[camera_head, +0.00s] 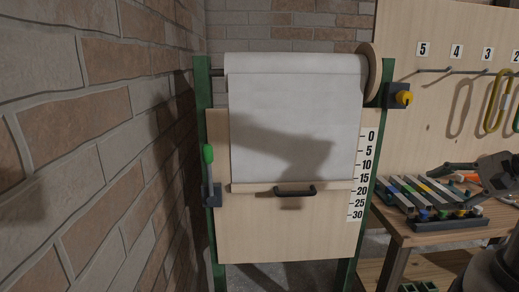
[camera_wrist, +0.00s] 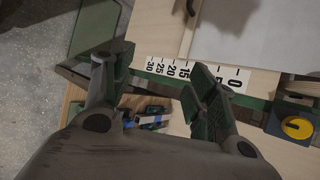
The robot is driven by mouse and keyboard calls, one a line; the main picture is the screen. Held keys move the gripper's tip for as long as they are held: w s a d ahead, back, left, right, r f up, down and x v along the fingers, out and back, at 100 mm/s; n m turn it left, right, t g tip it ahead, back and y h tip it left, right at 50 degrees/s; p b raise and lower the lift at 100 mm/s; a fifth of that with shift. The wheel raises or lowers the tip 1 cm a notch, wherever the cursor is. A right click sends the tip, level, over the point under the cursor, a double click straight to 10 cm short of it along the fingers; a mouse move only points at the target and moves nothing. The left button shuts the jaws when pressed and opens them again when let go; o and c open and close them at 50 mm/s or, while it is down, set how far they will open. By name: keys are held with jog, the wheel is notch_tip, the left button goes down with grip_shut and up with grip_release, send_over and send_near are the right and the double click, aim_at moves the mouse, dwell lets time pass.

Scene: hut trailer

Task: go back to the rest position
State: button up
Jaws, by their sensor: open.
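My gripper (camera_head: 462,172) shows at the right edge in the head view, in front of the bench with the coloured strips. In the wrist view its two fingers (camera_wrist: 160,78) are spread apart with nothing between them. The scale board is seen behind the fingers. Most of my arm is cut off at the lower right of the head view.
A wooden board with a white paper roll (camera_head: 295,120), a black handle (camera_head: 295,190) and a scale (camera_head: 362,175) stands centrally in a green frame. A workbench (camera_head: 420,235) and hook panel (camera_head: 440,115) are at right. A brick wall (camera_head: 95,150) bounds the left.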

jog(key=s+a+f+n+g+h, duration=0.2)
jog(key=s+n+g+h, duration=0.35)
jog(key=s+n, duration=0.35)
jog(key=a+r+n+t+h, duration=0.1)
jog(key=a+r+n, duration=0.4)
jog(key=n, duration=0.1)
jog(key=shift+t, duration=0.35)
jog(key=shift+w, duration=0.1)
